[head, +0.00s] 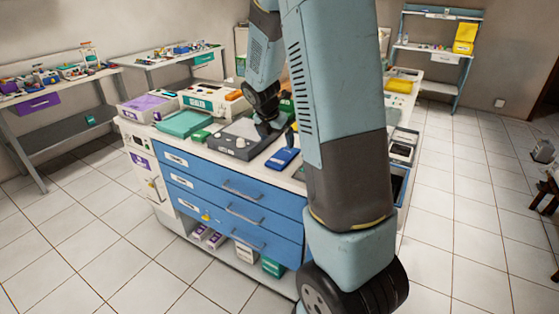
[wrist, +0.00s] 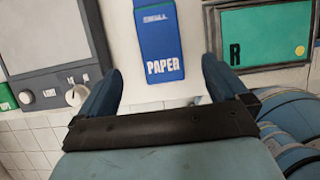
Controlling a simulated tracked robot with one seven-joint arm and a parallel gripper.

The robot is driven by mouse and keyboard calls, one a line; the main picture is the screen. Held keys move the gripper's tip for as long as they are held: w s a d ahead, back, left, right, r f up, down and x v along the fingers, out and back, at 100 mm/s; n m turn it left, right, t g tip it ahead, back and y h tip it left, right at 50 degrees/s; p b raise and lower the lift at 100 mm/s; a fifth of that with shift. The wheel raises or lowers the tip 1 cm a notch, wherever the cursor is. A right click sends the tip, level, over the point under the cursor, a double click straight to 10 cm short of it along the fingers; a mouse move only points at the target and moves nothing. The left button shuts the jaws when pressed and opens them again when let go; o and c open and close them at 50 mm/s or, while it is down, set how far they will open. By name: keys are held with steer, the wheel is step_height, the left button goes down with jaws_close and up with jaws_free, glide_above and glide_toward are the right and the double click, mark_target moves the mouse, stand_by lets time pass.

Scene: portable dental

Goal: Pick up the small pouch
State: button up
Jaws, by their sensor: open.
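A small blue pouch (wrist: 160,35) marked "PAPER" lies on the white cabinet top in the wrist view. I take it to be the small blue packet (head: 283,157) near the cabinet's front edge in the head view. My gripper (wrist: 162,70) is open and empty, its dark blue fingers apart on either side of the pouch's near end, with white surface showing between. In the head view my gripper (head: 272,127) is over the cabinet top, just behind the blue packet and partly hidden by my arm. I cannot tell its exact height above the pouch.
A grey device with knobs (wrist: 45,40) lies left of the pouch; it also shows in the head view (head: 235,140). A green panel marked "R" (wrist: 262,35) lies to the right. A teal tray (head: 185,123) and a white-purple box (head: 147,107) crowd the left top.

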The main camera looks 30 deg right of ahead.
mark_target(282, 157)
steer(key=shift+x, duration=4.5)
steer(key=shift+c, duration=0.4)
steer(key=c, duration=1)
